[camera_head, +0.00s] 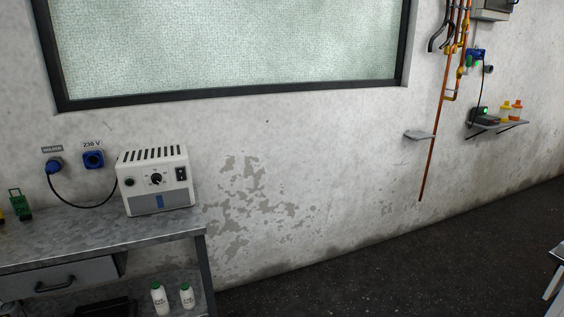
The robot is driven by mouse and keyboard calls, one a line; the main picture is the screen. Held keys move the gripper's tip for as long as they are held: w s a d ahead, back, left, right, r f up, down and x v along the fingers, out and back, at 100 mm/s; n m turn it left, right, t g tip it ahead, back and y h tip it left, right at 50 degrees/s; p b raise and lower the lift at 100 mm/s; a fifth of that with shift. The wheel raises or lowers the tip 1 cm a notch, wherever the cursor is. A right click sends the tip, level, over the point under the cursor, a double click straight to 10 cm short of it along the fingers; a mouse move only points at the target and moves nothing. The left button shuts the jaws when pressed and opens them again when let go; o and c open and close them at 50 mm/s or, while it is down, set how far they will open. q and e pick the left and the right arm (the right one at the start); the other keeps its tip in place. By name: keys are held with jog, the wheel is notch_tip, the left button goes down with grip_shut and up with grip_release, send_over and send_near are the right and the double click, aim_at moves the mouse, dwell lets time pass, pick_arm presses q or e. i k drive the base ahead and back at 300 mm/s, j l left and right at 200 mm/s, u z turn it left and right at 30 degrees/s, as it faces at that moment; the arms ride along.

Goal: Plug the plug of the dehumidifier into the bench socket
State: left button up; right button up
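The dehumidifier (155,181), a white box with vent slots on top and a black knob, stands on the bench (110,229) at the left, against the wall. Its black cable (85,206) loops left to the blue plug (54,166), which sits at the wall under a small label, probably reading "HOLDER". The blue bench socket (93,159) is on the wall just right of the plug, under a "230 V" label. No cable runs to the socket. Neither of my grippers is in view.
A green object (20,205) stands at the bench's left end. Two white bottles with green caps (172,298) stand on the lower shelf. A small wall shelf (419,135) and another shelf (496,129) with bottles are at the right. The dark floor (400,265) right of the bench is clear.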

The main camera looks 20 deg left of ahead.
aim_at(53, 167)
jog(key=j+u, duration=0.2)
jog(key=u, duration=0.25)
jog(key=i+j+u, duration=0.1)
jog(key=u, duration=0.35)
jog(key=i+j+u, duration=0.1)
jog(key=j+u, duration=0.3)
jog(key=i+u, duration=0.1)
jog(key=u, duration=0.35)
jog(key=i+j, duration=0.25)
jog(key=j, duration=0.2)
jog(key=i+j, duration=0.25)
jog(key=j, duration=0.15)
jog(key=i+j, duration=0.2)
jog(key=j, duration=0.25)
jog(key=i+j, duration=0.25)
jog(key=j, duration=0.15)
jog(key=i+j, duration=0.25)
jog(key=j, duration=0.2)
jog(key=i+j, duration=0.25)
jog(key=j, duration=0.15)
